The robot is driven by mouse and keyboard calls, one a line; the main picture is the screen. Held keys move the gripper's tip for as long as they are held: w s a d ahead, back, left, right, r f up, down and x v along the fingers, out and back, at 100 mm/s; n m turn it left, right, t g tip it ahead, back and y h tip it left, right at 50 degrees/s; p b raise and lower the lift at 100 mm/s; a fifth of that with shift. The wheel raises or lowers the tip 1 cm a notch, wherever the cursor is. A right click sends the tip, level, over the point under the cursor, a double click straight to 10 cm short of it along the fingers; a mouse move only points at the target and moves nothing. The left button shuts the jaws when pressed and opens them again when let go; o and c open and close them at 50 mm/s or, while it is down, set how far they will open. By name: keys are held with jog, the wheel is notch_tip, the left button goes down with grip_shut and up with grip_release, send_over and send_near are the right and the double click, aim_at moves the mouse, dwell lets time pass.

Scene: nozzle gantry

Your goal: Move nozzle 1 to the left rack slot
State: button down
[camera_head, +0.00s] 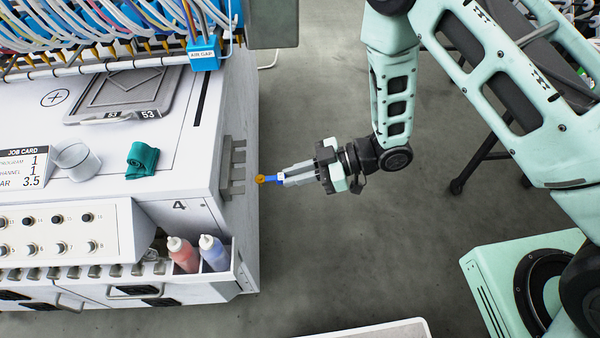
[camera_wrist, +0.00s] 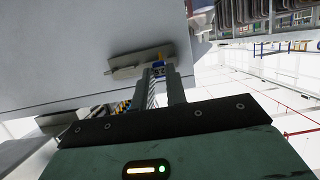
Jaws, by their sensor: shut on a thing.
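My gripper (camera_head: 284,179) is shut on a small nozzle (camera_head: 263,179) with a blue body and an orange-brown tip. The nozzle points left toward the machine's side, level with the lower part of the rack. The slotted grey rack (camera_head: 226,168) is fixed on the right side of the white machine. The nozzle's tip is close to the rack, but I cannot tell whether they touch. In the wrist view, the nozzle (camera_wrist: 158,68) shows between my fingertips, beside the rack (camera_wrist: 128,68). Its number cannot be read, and the fingers hide part of it.
The white machine (camera_head: 185,200) fills the left, with red and blue bottles (camera_head: 183,255) in a bin below the rack. Cables and a blue tag (camera_head: 203,54) hang above. The floor around my gripper is clear.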

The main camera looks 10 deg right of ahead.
aim_at(273, 177)
jog(key=shift+w+a, duration=0.1)
jog(key=shift+a, duration=2.55)
dwell(2.0)
jog(key=shift+f, duration=0.2)
dwell(0.6)
jog(key=c, duration=1.3)
grip_release()
jog(key=shift+c, duration=0.2)
jog(key=b+v, duration=0.1)
jog(key=v, duration=1.6)
jog(key=shift+d, duration=0.2)
